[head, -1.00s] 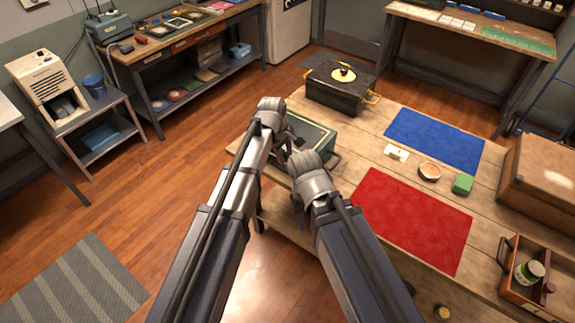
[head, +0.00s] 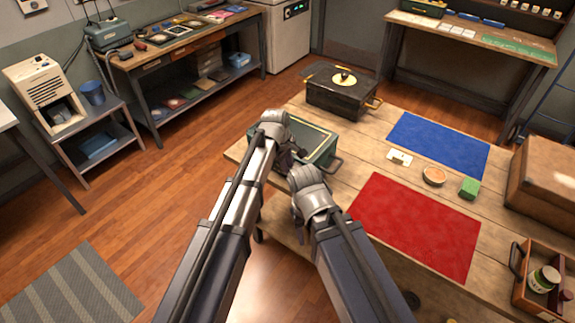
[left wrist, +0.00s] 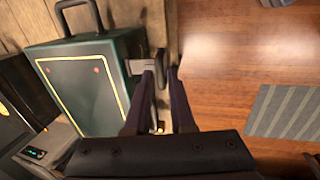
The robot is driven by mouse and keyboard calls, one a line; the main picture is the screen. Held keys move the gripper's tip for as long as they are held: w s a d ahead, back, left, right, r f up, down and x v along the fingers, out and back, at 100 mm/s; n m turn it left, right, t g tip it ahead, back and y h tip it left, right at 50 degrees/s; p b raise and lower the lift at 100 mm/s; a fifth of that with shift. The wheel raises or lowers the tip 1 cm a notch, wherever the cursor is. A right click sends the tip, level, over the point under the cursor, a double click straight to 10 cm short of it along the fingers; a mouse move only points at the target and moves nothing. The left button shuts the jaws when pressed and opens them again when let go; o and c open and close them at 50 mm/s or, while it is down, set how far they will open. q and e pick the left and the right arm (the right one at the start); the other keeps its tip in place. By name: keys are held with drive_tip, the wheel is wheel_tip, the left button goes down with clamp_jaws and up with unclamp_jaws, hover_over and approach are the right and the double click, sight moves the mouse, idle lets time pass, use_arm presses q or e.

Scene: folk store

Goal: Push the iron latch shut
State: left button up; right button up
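A dark green box (head: 318,137) with a yellow border line stands at the near left corner of the wooden table. It fills the left part of the left wrist view (left wrist: 85,90), where its carry handle shows at the top. A grey metal piece (left wrist: 139,67), which looks like the iron latch, sticks out from the box's side. My left gripper (left wrist: 163,72) is beside that side, its two fingers apart, one tip close to the metal piece. Whether they touch I cannot tell.
A black case (head: 342,98) stands behind the green box. A red mat (head: 415,225) and a blue mat (head: 438,143) lie to the right. A small white item (head: 399,158), a round dish (head: 433,176) and a green block (head: 469,188) lie between them. A wooden tray (head: 520,285) is front right.

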use_arm(q)
clamp_jaws()
wheel_tip(320, 180, down, 11)
drive_tip(key=t+h+b, duration=1)
drive_tip(key=t+b, duration=0.4)
drive_tip(key=b, duration=2.2)
drive_tip(key=shift+w+d+f+b, duration=0.2)
drive_tip(key=shift+w+d+b, duration=0.05)
drive_tip(key=shift+w+b, duration=0.05)
